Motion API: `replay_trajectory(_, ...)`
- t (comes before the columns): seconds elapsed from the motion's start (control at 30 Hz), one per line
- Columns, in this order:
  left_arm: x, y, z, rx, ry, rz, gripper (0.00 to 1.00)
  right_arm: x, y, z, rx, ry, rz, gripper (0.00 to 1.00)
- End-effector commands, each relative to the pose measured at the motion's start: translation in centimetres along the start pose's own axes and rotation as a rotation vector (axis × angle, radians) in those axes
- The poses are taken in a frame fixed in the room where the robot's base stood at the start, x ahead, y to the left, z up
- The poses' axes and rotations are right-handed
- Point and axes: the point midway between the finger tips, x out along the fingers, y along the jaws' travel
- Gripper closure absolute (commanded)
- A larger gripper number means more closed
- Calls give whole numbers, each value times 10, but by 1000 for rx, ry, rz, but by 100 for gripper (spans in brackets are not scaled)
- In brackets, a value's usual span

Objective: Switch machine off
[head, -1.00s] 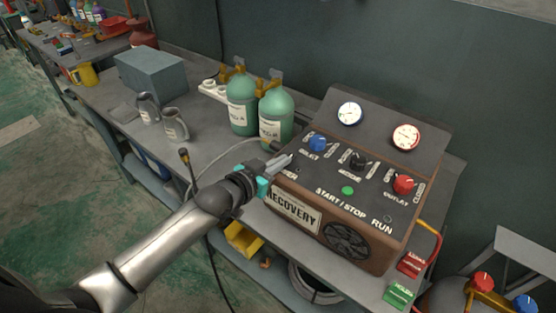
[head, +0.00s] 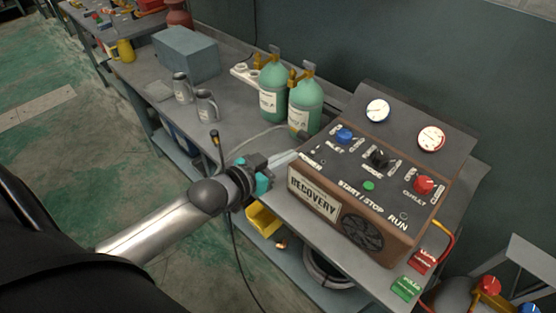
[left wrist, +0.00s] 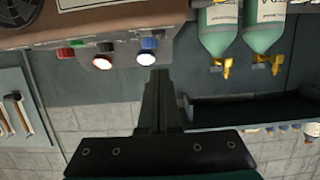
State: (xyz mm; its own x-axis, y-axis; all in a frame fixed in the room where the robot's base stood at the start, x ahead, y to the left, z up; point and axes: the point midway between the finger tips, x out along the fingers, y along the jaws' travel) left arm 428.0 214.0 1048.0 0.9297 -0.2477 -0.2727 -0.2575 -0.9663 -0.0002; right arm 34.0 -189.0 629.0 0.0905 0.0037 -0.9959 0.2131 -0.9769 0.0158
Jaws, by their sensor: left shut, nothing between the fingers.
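The recovery machine (head: 329,210) is a brown box with a dark sloped panel on the workbench, right of centre in the head view. Its panel carries a blue knob (head: 344,135), a black knob (head: 379,159), a red knob (head: 424,184), a green start/stop button (head: 369,186) and a RUN lamp (head: 404,215) that looks dark. My left gripper (head: 290,157) is shut and empty, at the machine's left end. In the left wrist view its fingers (left wrist: 160,95) point toward the machine (left wrist: 110,22), seen inverted. Whether they touch it I cannot tell. My right gripper is not in view.
Two green cylinders (head: 272,90) stand behind the machine's left end. Two grey canisters (head: 207,105) and a grey box (head: 186,54) stand farther left on the bench (head: 238,122). Red and green tags (head: 404,288) hang at the machine's right front. A yellow bin (head: 263,219) sits below.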

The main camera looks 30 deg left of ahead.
Motion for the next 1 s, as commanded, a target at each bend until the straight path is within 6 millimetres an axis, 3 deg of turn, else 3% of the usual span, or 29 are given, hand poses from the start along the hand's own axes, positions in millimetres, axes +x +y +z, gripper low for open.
replay_trajectory(0.3, -24, 0, 4, 0, 0, 0, 100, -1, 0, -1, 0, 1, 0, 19)
replay_trajectory(0.87, -25, 0, 4, 0, 1, 0, 100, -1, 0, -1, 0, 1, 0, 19)
replay_trajectory(1.0, -22, -5, 22, -4, -26, -16, 100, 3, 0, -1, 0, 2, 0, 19)
